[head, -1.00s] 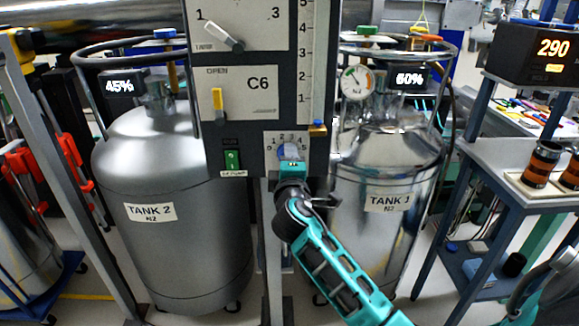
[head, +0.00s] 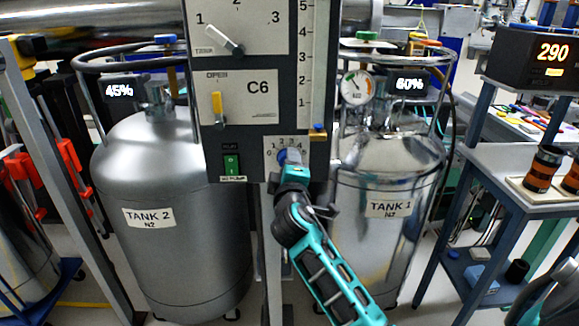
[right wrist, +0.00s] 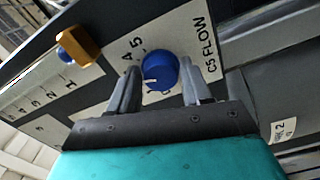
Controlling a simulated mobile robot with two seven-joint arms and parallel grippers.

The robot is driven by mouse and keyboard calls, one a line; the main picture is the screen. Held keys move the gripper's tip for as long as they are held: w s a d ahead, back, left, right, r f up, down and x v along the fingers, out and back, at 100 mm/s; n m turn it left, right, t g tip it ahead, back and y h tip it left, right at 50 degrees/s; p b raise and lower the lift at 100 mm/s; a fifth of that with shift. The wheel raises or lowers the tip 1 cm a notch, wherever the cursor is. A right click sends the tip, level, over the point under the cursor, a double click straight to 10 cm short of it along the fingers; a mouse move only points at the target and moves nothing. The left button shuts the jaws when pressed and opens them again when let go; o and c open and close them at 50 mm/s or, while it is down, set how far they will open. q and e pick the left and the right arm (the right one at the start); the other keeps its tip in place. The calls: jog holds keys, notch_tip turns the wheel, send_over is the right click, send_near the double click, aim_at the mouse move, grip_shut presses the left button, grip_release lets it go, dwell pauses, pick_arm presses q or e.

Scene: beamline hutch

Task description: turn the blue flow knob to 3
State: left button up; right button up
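The blue flow knob (right wrist: 160,70) sits on the C5 FLOW plate (right wrist: 198,35) of the panel. It has a white pointer mark that points to the lower left in the right wrist view. The digits 4 and 5 show beside it; the number at the pointer is hidden or unclear. In the head view the knob (head: 283,157) is partly covered by my right gripper. My right gripper (right wrist: 160,82) is open, with one finger on each side of the knob and small gaps visible. My left gripper is not in view.
Above on the panel are the yellow-handled C6 valve (head: 218,105), a selector lever (head: 226,40) and a brass-and-blue fitting (right wrist: 78,46). A green switch (head: 231,164) is left of the knob. Tank 2 (head: 170,255) and Tank 1 (head: 385,245) stand either side.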

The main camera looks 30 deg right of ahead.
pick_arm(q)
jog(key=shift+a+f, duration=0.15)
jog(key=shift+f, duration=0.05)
pick_arm(e)
jog(key=o, duration=0.3)
jog(key=shift+o, duration=0.2)
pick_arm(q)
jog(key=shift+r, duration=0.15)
pick_arm(e)
jog(key=v, duration=1.3)
jog(key=shift+d, duration=0.1)
